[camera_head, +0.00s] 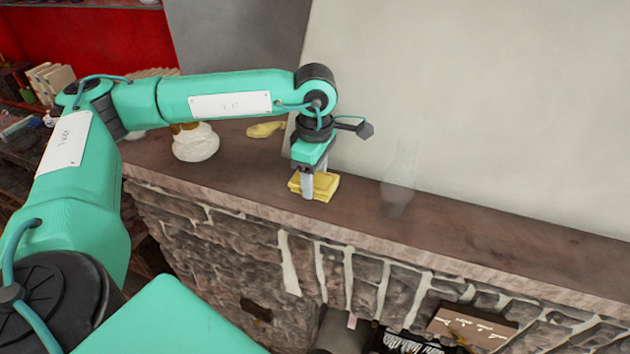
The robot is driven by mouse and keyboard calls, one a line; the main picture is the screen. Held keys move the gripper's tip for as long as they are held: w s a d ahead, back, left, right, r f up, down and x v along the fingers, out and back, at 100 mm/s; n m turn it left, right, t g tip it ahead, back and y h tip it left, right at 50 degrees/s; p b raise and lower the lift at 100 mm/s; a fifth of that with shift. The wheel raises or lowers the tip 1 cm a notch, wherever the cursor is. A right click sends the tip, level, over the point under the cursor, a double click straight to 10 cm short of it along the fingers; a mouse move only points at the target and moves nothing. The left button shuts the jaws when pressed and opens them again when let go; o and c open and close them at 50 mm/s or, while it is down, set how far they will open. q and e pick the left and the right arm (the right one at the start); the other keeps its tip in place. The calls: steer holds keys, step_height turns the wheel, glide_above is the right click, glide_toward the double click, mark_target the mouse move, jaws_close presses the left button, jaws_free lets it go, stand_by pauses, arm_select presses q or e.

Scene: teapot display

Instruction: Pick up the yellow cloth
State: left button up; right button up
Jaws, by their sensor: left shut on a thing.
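The yellow cloth (325,187) is a small folded stack on the dark wooden top of a stone mantel, near the middle of the view. My left gripper (314,187) points down over it, with its pale fingers on either side of the cloth. It is shut on the cloth. The cloth appears to be at the level of the mantel top; I cannot tell if it is lifted. The fingers hide part of the cloth. My right gripper is not in view.
A white teapot-like vessel (196,143) and a yellow object (266,129) stand left of the cloth. A transparent glass vessel (400,178) stands to the right. The mantel (500,232) is clear farther right, with a pale wall behind and a stone front below.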

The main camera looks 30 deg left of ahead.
arm_select(q)
steer(key=shift+r, duration=0.1)
steer(key=shift+r+b, duration=0.35)
steer(key=shift+r, duration=0.2)
step_height(320, 180, up, 11)
steer(key=b, duration=0.4)
step_height(320, 180, up, 6)
glide_above(316, 179)
steer(key=shift+s+r+p, duration=0.1)
steer(key=shift+r+p, duration=0.3)
steer(key=shift+r, duration=0.45)
steer(key=shift+o, duration=0.4)
